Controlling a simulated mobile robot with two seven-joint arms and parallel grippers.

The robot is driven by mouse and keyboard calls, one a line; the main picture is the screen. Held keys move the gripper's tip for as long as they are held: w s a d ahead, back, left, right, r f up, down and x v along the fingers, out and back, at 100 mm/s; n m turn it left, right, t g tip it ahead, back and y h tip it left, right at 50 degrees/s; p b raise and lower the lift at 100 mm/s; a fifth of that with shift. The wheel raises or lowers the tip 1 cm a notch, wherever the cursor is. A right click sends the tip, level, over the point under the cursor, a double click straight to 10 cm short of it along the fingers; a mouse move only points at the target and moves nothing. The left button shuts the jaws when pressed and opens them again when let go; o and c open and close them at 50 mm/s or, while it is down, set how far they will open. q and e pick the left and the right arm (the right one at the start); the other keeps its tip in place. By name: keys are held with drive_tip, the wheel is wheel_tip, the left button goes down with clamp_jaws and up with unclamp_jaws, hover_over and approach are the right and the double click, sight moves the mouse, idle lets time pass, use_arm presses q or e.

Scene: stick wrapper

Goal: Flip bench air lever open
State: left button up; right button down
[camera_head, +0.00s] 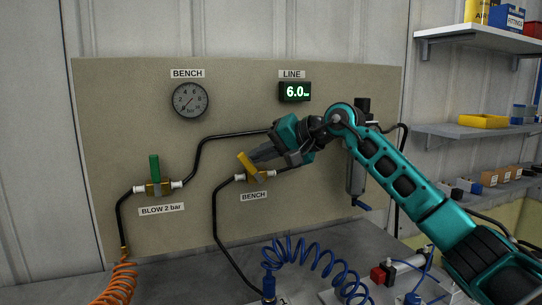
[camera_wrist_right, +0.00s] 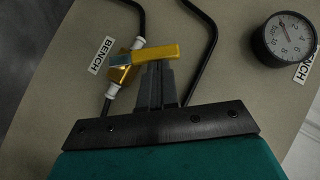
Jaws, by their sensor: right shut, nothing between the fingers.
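The yellow bench air lever (camera_head: 246,163) sits on a brass valve (camera_head: 254,175) above the lower BENCH label (camera_head: 254,197). In the head view it leans up and to the left of the valve, across the pipe line. My right gripper (camera_head: 256,156) is shut and empty, with its fingertips right at the lever's right side. In the right wrist view the lever (camera_wrist_right: 152,53) lies across the ends of the closed fingers (camera_wrist_right: 158,68); I cannot tell if they touch. My left gripper is not in view.
The BENCH gauge (camera_head: 190,100) has its needle at the lower left. The LINE display (camera_head: 294,91) reads 6.0. A green lever (camera_head: 154,167) stands upright on the BLOW valve at left. A black hose (camera_head: 215,222) and coiled blue hose (camera_head: 315,252) run below.

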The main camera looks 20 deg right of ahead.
sight(242, 160)
drive_tip(key=shift+a+f, duration=0.15)
drive_tip(key=shift+a, duration=0.5)
drive_tip(key=shift+a+f, duration=0.15)
drive_tip(key=shift+a, duration=0.45)
drive_tip(key=shift+a+n, duration=0.3)
drive_tip(key=shift+a+f+h, duration=0.45)
drive_tip(key=shift+h, duration=0.25)
drive_tip(key=shift+r, duration=0.1)
drive_tip(key=shift+r+p, duration=0.65)
drive_tip(key=shift+r, duration=0.05)
